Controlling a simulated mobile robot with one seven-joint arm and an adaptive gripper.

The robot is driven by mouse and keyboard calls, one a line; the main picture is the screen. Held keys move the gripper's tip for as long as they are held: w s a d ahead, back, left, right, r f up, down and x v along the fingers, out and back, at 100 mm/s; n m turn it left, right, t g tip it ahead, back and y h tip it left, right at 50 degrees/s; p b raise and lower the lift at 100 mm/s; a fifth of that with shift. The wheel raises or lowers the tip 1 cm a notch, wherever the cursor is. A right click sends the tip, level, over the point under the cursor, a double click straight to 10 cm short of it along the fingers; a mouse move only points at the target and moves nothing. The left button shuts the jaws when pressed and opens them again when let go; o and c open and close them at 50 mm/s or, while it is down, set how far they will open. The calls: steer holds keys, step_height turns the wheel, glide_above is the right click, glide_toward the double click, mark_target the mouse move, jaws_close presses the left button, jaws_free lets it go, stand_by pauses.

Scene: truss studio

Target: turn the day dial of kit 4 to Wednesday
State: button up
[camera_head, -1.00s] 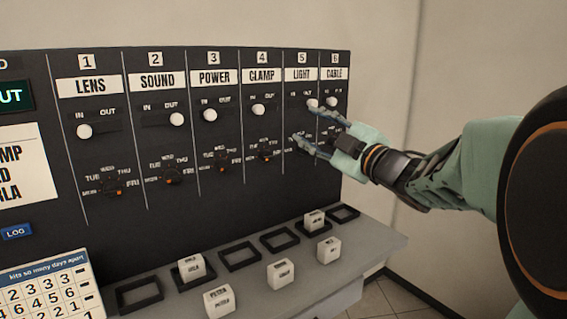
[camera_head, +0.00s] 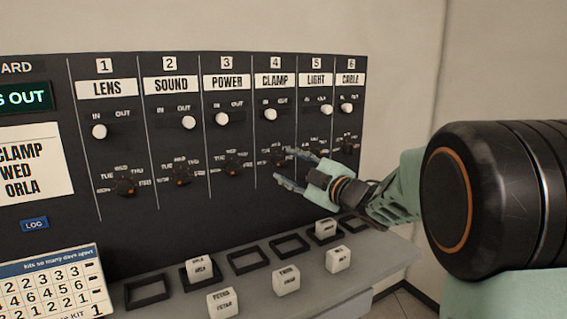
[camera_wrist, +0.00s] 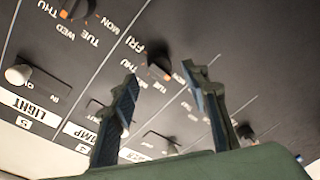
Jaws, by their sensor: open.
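The kit 4 panel column, labelled CLAMP (camera_head: 275,81), has a black day dial (camera_head: 279,161) with an orange mark, ringed by day labels. In the wrist view, upside down, this dial (camera_wrist: 157,66) shows between my two finger tips; its orange mark is on the lower right side, and the exact day it points to is unclear. My gripper (camera_head: 284,166) is open and empty. Its fingers are close to the panel at the kit 4 dial, one above and one below in the head view. Contact with the dial cannot be told.
The kit 5 dial (camera_wrist: 73,8) is close to the left in the wrist view. White slider knobs, such as the kit 4 one (camera_head: 270,115), are above the dials. A card (camera_head: 22,170) reads CLAMP WED ORLA. Labelled cubes and black frames sit on the shelf (camera_head: 250,298).

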mark_target(279, 162)
steer(key=shift+x, duration=1.5)
steer(key=shift+c, duration=0.3)
jaws_close()
